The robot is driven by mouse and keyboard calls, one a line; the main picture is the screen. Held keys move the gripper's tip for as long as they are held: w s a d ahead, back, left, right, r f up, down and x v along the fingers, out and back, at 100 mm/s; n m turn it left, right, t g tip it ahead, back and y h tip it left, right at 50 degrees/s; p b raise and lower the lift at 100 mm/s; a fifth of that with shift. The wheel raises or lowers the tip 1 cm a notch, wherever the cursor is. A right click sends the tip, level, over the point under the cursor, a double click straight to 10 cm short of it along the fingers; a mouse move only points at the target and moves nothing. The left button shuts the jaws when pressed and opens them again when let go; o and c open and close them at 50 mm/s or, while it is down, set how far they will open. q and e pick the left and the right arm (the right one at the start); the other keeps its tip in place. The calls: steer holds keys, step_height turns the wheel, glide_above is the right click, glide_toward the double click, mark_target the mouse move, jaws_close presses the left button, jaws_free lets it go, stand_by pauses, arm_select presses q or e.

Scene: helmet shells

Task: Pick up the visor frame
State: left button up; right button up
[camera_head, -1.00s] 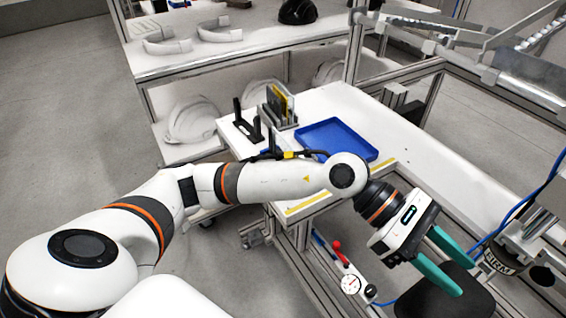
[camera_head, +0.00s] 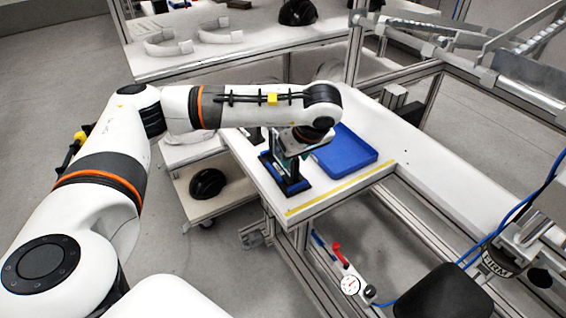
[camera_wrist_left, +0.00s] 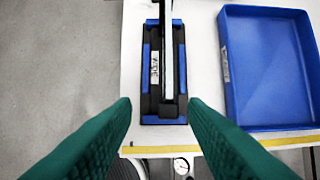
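A thin upright piece (camera_wrist_left: 167,50), seen edge-on in the left wrist view, stands in a black stand with blue corner blocks (camera_wrist_left: 150,117). I take it for the visor frame, but its shape is hard to tell from above. In the head view the stand (camera_head: 294,187) is on the near left part of the white bench, and my left wrist covers much of the piece. My left gripper (camera_wrist_left: 160,104) is open and empty, pointing down above the stand's near end, with one green finger to each side. My right gripper is not in view.
A blue tray (camera_head: 345,152) lies just right of the stand and also shows in the left wrist view (camera_wrist_left: 268,70). A yellow strip (camera_head: 335,190) marks the bench's front edge. White curved parts (camera_head: 220,37) lie on the back table. A black helmet shell (camera_head: 208,184) sits low at left.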

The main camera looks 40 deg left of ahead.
mark_target(292, 166)
arm_select(q)
steer(key=x, duration=0.4)
steer(key=p+x, duration=0.1)
steer(key=x, duration=0.1)
steer(key=shift+w+a+f, duration=0.1)
steer(key=shift+w+a, duration=0.05)
steer(key=shift+w, duration=0.25)
steer(key=shift+c, duration=0.4)
jaws_close()
